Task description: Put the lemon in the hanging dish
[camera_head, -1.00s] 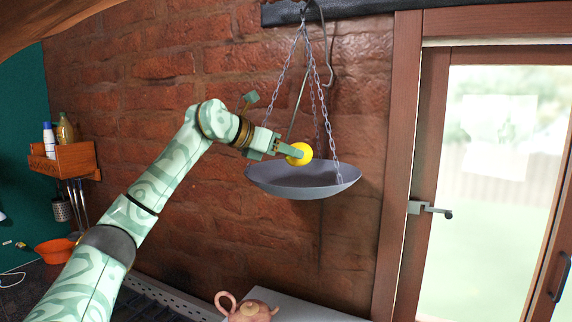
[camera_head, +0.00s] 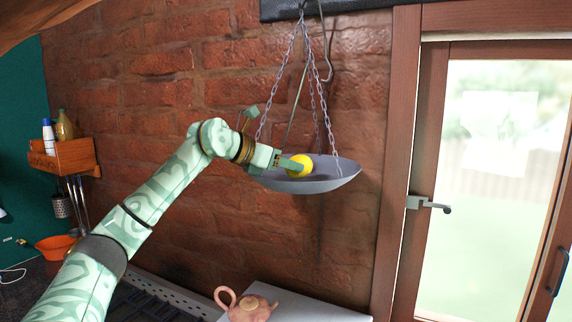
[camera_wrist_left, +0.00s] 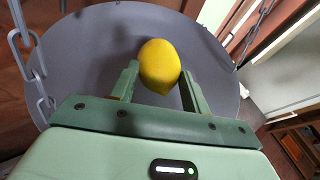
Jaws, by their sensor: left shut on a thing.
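The yellow lemon (camera_head: 299,166) is low over the grey hanging dish (camera_head: 325,180), inside its rim. My left gripper (camera_head: 294,164) is shut on the lemon, reaching in over the dish's left side. In the left wrist view the lemon (camera_wrist_left: 160,66) sits between the two fingers (camera_wrist_left: 157,86), with the dish (camera_wrist_left: 85,75) behind it. I cannot tell whether the lemon touches the dish. My right gripper is not in view.
A wooden window frame (camera_head: 400,150) stands to the right. A pink teapot (camera_head: 250,306) sits on a light surface below. A wooden shelf (camera_head: 70,157) with bottles is at the far left.

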